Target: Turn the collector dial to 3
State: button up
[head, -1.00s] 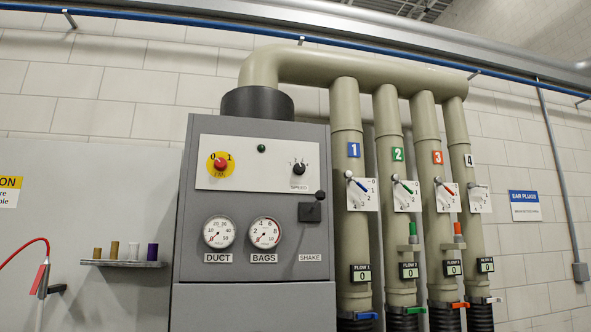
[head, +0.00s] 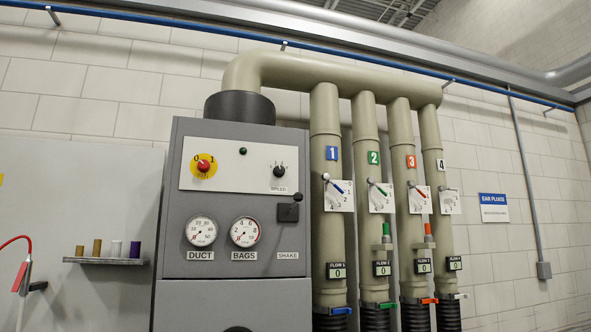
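The grey collector cabinet (head: 195,262) stands left of the middle in the head view. Its white upper panel (head: 228,166) carries a black dial marked SPEED (head: 279,171); its scale digits are too small to read. A red knob on a yellow plate marked 0 and 1 (head: 204,166) sits at the panel's left. A small dark lamp (head: 243,151) is between them. Below are the DUCT gauge (head: 201,231), the BAGS gauge (head: 245,231) and the black SHAKE lever (head: 289,211). My gripper is not in view.
Several beige pipes with numbered coloured levers, such as the blue lever (head: 336,187), stand right of the cabinet, close beside it. A shelf with small cylinders (head: 106,261) and a red hose tool (head: 21,277) are at left. Nothing blocks the cabinet's front in view.

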aim_at(279, 171)
jog(key=z, duration=0.5)
jog(key=k, duration=1.1)
jog(key=u, duration=0.25)
jog(key=i, duration=0.55)
jog(key=u, duration=0.8)
jog(key=i, duration=0.65)
jog(key=z, duration=0.55)
jog(key=i, duration=0.65)
jog(key=z, duration=0.6)
